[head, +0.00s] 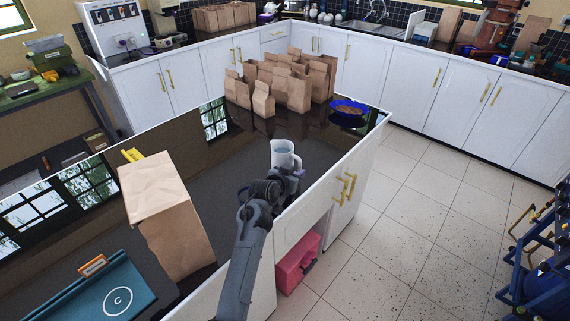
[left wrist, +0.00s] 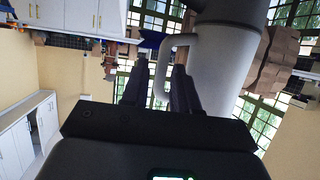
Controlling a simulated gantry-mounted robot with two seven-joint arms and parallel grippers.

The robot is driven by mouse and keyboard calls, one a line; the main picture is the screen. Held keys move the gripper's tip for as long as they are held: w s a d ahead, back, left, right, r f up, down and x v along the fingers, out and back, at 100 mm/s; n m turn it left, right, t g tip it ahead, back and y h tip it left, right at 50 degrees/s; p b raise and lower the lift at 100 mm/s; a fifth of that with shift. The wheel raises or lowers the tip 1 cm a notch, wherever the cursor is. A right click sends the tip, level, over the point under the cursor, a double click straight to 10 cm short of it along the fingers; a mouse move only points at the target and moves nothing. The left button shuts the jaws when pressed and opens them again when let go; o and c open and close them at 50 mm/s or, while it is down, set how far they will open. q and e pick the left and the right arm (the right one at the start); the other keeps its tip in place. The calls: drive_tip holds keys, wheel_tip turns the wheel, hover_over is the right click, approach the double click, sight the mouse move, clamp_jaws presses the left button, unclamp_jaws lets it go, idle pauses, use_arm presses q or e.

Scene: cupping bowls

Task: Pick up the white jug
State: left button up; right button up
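The white jug (head: 284,154) stands on the dark glossy counter near its right edge, in the middle of the head view. In the left wrist view the jug (left wrist: 222,58) looms large and upside down, with its handle (left wrist: 163,67) towards me. My left gripper (left wrist: 160,85) is open, its two dark fingers apart with the handle showing between them. I cannot tell whether a finger touches it. In the head view my left gripper (head: 285,180) is right by the jug's near side and hides its lower part. My right gripper is in neither view.
A large paper bag (head: 168,215) and a teal case (head: 108,292) stand left of my arm. Several brown bags (head: 285,80) and a blue bowl (head: 349,108) are at the island's far end. The counter left of the jug is clear.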

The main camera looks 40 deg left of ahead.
sight(299, 168)
use_arm(q)
drive_tip(key=shift+a+r+b+x, duration=0.1)
drive_tip(key=shift+b+x, duration=0.3)
drive_tip(key=shift+x, duration=1.1)
drive_tip(key=shift+a+r+b+x, duration=0.1)
drive_tip(key=shift+b+x, duration=0.3)
drive_tip(key=shift+x, duration=1.05)
drive_tip(key=shift+c, duration=0.3)
clamp_jaws()
drive_tip(key=shift+r, duration=0.15)
